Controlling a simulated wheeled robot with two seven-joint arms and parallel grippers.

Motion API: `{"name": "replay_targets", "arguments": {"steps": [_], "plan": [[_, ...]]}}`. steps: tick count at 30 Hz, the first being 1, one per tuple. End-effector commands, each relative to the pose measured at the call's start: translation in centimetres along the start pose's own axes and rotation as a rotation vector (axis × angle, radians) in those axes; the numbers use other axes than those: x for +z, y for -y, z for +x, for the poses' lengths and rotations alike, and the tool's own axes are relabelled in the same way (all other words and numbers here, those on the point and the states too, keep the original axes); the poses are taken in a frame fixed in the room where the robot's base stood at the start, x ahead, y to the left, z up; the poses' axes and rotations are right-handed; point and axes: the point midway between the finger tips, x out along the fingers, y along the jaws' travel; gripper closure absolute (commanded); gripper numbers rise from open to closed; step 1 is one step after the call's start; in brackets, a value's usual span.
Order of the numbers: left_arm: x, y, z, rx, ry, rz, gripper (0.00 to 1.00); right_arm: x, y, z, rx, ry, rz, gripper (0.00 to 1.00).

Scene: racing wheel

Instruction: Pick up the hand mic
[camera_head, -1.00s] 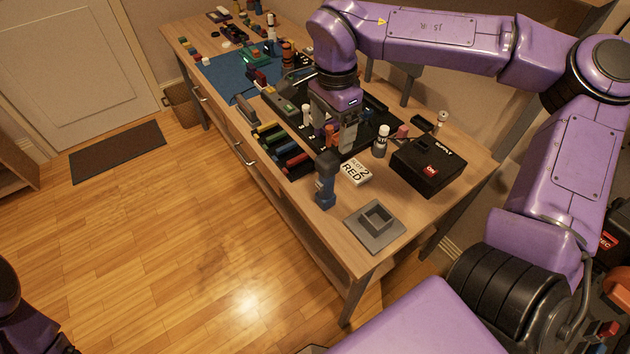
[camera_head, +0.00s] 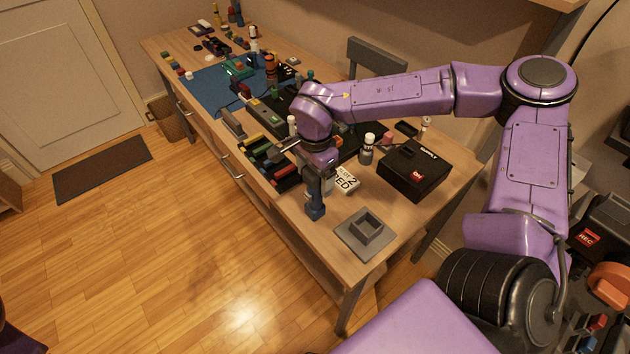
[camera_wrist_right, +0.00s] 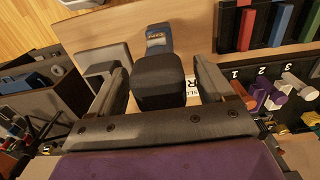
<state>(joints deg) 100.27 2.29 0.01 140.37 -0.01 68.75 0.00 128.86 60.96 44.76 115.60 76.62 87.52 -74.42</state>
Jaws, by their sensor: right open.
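The hand mic (camera_head: 315,204), dark-headed with a blue body, stands upright near the table's front edge. In the right wrist view its black head (camera_wrist_right: 158,78) lies between the two fingers, and its blue, labelled lower part shows beyond. My right gripper (camera_head: 318,176) is over the mic's upper part and hides some of it in the head view. In the right wrist view my right gripper (camera_wrist_right: 160,88) is open, with a finger on each side of the head. Slight gaps show beside the head. My left gripper is out of view.
A grey square holder (camera_head: 366,232) sits at the near corner of the table (camera_head: 345,267). A white card (camera_head: 347,180) lies beside the mic. A black supply box (camera_head: 414,170) stands to the right. Colored blocks in a rack (camera_head: 268,160) lie to the left.

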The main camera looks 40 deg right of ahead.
Motion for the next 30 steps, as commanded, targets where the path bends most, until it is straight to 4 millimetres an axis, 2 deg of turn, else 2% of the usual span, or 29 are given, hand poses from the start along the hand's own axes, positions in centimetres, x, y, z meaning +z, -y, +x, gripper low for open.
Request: {"name": "replay_targets", "arguments": {"steps": [1,8,9,16,20,23,26,30], "plan": [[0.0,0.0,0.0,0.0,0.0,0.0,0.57,0.0,0.0,0.0,0.0,0.0,0.0,0.22],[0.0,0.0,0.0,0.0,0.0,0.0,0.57,0.0,0.0,0.0,0.0,0.0,0.0,0.97],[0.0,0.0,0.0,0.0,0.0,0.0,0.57,0.0,0.0,-0.1,-0.001,0.0,0.0,1.0],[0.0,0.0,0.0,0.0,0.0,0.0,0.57,0.0,0.1,-0.2,-0.002,-0.001,0.0,1.0],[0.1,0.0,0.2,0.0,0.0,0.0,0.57,0.0,0.1,-1.2,-0.004,-0.002,0.001,1.0],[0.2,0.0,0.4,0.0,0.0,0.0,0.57,0.0,0.1,-3.1,-0.007,-0.001,0.001,1.0],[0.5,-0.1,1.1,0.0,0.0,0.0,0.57,0.9,-1.8,-5.4,-0.009,0.0,-0.003,1.0],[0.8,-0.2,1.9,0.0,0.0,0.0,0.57,2.2,-4.9,-9.3,-0.01,-0.001,-0.003,1.0]]}}
